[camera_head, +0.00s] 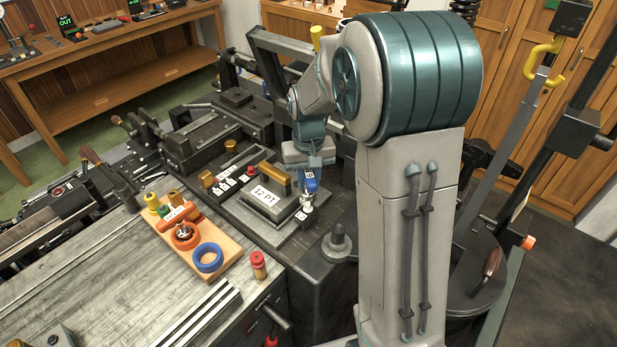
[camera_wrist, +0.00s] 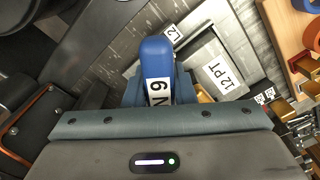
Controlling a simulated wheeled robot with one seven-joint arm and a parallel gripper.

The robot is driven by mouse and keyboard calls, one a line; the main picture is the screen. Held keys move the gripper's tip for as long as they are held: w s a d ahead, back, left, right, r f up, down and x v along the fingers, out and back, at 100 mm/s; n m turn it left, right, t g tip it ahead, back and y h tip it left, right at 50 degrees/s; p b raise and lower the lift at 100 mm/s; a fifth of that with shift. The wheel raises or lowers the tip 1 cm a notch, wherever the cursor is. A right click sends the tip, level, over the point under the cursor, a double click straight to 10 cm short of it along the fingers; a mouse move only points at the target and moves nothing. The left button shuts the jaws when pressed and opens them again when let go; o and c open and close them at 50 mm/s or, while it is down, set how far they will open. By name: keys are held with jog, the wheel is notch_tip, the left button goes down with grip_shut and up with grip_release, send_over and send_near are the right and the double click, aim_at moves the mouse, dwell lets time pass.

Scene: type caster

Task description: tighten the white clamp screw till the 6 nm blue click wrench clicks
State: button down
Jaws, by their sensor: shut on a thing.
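My gripper (camera_head: 313,166) is shut on the blue click wrench (camera_head: 309,183), and points down over the dark machine bed. In the wrist view the wrench (camera_wrist: 157,65) stands out beyond the gripper's edge, with a white label reading 6 N, partly cut off. A small white piece (camera_head: 307,203), apparently the clamp screw, is right below the wrench in the head view. I cannot tell whether the wrench is seated on it. In the wrist view the wrench and gripper hide the screw.
A grey block labelled 12 PT (camera_head: 265,195) with a brass bar stands just left of the wrench. A wooden rack (camera_head: 222,250) with an orange ring (camera_head: 186,236) and a blue ring (camera_head: 208,258) lies further left. A dark knob (camera_head: 338,243) stands in front at right.

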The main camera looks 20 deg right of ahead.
jog(key=shift+f+b, duration=0.8)
jog(key=shift+f, duration=0.35)
jog(key=n, duration=0.4)
jog(key=shift+d+n, duration=0.15)
jog(key=shift+n, duration=0.15)
jog(key=n, duration=0.5)
jog(key=shift+w+n, duration=0.1)
jog(key=shift+n, duration=0.3)
